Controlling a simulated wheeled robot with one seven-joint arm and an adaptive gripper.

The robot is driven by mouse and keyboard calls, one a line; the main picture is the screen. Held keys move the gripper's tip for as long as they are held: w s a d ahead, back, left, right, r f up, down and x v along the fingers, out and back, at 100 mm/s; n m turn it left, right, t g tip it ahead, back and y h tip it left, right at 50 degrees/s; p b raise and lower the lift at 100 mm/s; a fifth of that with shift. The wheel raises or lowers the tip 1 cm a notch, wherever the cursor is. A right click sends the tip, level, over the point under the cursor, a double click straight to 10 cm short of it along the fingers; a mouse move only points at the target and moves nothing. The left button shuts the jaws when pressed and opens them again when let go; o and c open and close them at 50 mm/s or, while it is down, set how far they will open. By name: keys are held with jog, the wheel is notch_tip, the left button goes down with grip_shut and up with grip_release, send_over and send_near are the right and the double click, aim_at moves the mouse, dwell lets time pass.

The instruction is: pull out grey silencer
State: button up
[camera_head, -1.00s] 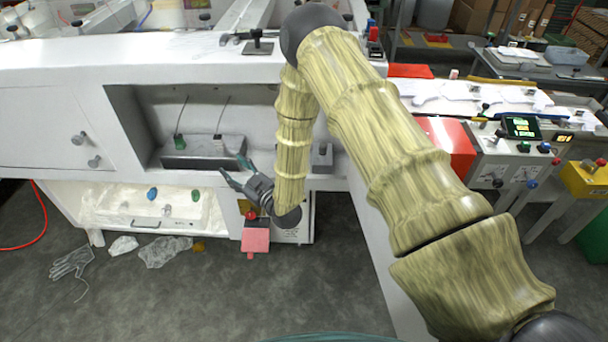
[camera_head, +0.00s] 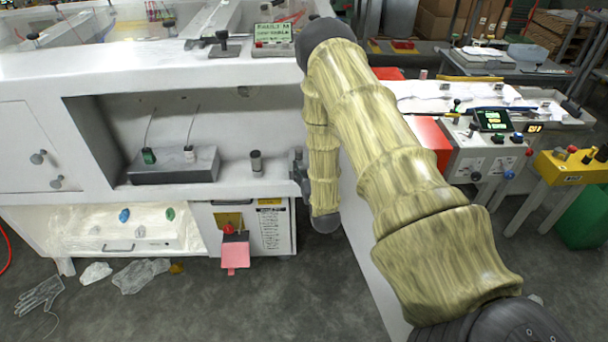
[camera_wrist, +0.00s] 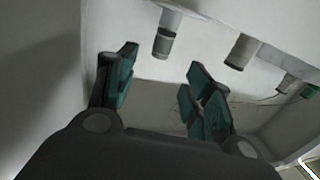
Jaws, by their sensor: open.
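Two small grey cylinders with darker ends, likely silencers, show in the wrist view: one (camera_wrist: 163,42) near the top middle and one (camera_wrist: 238,52) to its right. In the head view one grey cylinder (camera_head: 256,163) stands upright on the floor of the white recess; I cannot tell for sure which of the two it is. My gripper (camera_wrist: 161,66) is open and empty, its green-padded fingers spread below the middle cylinder, apart from it. In the head view my arm hides most of the gripper; only a dark part shows beside the recess's right end.
A grey block (camera_head: 172,167) with thin wires stands in the recess, left of the cylinder. A red knob and pink flap (camera_head: 235,256) are below. Gloves (camera_head: 40,294) lie on the floor.

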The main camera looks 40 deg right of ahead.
aim_at(300, 153)
jog(key=b+x, duration=0.1)
jog(key=x, duration=0.7)
jog(key=shift+w+d, duration=0.1)
jog(key=shift+w, duration=0.2)
jog(key=c, duration=1.1)
